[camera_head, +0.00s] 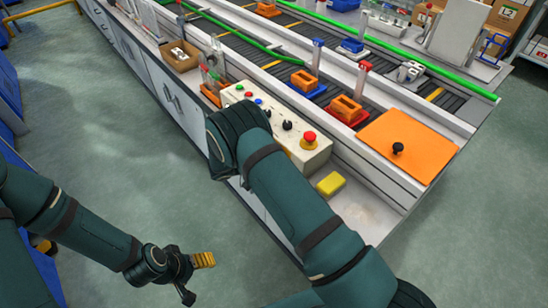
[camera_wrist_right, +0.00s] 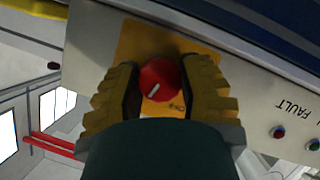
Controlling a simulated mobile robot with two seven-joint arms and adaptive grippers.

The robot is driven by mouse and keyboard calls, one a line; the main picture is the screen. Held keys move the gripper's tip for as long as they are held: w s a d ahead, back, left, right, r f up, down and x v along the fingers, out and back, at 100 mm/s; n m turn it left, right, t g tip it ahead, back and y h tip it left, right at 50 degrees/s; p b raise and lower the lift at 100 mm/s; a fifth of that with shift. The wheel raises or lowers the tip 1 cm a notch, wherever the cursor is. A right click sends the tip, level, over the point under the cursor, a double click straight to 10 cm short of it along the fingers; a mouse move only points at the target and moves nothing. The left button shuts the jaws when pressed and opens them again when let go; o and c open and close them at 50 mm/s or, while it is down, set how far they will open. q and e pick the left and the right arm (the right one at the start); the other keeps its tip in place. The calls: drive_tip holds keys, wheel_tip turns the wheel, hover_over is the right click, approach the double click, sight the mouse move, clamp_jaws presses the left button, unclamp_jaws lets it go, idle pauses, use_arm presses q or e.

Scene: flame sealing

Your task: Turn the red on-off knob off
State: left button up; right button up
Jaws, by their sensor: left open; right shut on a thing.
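In the right wrist view the red knob (camera_wrist_right: 158,82) sits on a yellow plate with a short white mark on its face, tilted up to the right. The two yellow ribbed fingers of my right gripper (camera_wrist_right: 160,88) stand on either side of it, shut on the knob. In the head view this knob and my right gripper are hidden behind my right arm, which reaches to the pale control box (camera_head: 318,157). My left gripper (camera_head: 196,275) is open and empty, low over the floor at the left.
The box top carries a red mushroom button (camera_head: 309,140), black knobs and small coloured buttons. A yellow block (camera_head: 331,184) and an orange plate (camera_head: 405,148) lie nearby on the bench. A conveyor with orange blocks runs behind. The floor around my left gripper is clear.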

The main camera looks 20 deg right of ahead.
drive_tip(key=shift+f+n, duration=0.1)
drive_tip(key=shift+n, duration=0.2)
drive_tip(key=shift+g, duration=0.3)
drive_tip(key=o, duration=1.2)
drive_tip(key=shift+d, duration=0.1)
drive_tip(key=v, duration=1.2)
drive_tip(key=shift+f, duration=0.15)
